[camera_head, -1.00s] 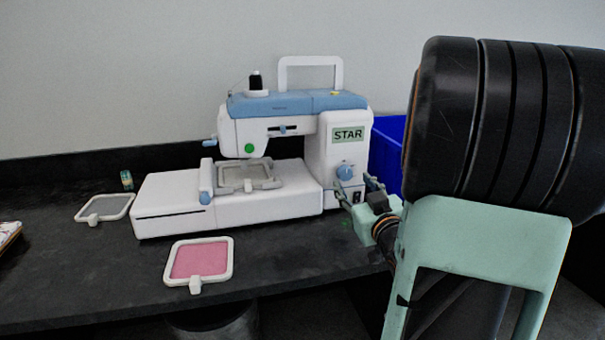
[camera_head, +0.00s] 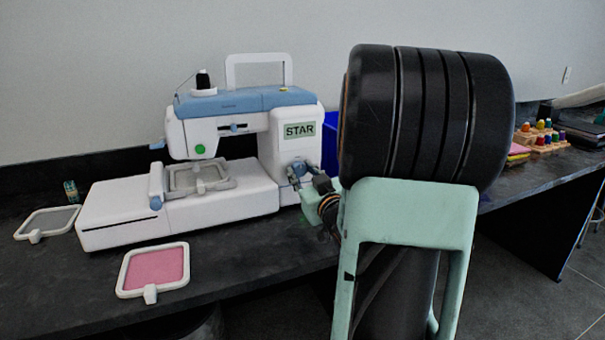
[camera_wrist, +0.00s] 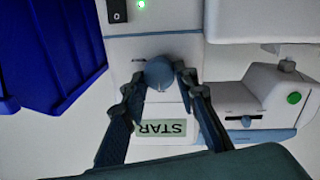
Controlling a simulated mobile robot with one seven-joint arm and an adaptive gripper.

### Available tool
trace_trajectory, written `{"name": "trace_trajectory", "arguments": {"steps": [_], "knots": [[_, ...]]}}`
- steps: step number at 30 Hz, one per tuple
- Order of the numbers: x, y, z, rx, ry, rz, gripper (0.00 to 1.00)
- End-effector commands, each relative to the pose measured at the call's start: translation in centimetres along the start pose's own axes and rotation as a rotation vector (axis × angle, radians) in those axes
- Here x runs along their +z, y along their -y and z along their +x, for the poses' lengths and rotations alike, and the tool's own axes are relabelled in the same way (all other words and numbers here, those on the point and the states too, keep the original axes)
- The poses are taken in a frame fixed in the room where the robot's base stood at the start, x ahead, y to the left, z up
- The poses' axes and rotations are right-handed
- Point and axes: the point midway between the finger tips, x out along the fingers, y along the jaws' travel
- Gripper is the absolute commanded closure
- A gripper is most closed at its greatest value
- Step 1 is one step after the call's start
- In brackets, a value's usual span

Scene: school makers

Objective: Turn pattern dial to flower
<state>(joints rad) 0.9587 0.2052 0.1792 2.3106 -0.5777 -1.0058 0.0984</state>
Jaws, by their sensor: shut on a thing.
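The white and blue embroidery machine (camera_head: 227,206) stands on the dark table. Its small display (camera_head: 299,130) reads STAR; in the wrist view the display (camera_wrist: 165,128) appears upside down. The blue pattern dial (camera_head: 299,168) is on the machine's right front, below the display. In the wrist view the dial (camera_wrist: 159,72) sits between my fingertips. My gripper (camera_wrist: 160,84) is shut on the dial, one finger on each side. In the head view my gripper (camera_head: 304,180) reaches the dial from the front right, and my arm hides part of the machine's right side.
A pink hooped frame (camera_head: 154,268) lies in front of the machine, and a grey one (camera_head: 48,222) lies at left. A blue bin (camera_head: 329,145) stands right of the machine. A rack of colored spools (camera_head: 540,139) is at far right. A power switch (camera_wrist: 117,10) is near the dial.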

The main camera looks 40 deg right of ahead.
Motion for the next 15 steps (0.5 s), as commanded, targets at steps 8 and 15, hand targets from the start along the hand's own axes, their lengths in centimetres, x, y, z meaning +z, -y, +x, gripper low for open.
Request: {"name": "trace_trajectory", "arguments": {"steps": [8, 15], "knots": [[-0.04, 0.0, -0.02, 0.0, 0.001, 0.015, 0.97], [-0.16, -0.03, -0.01, -0.002, 0.009, 0.114, 0.97]]}}
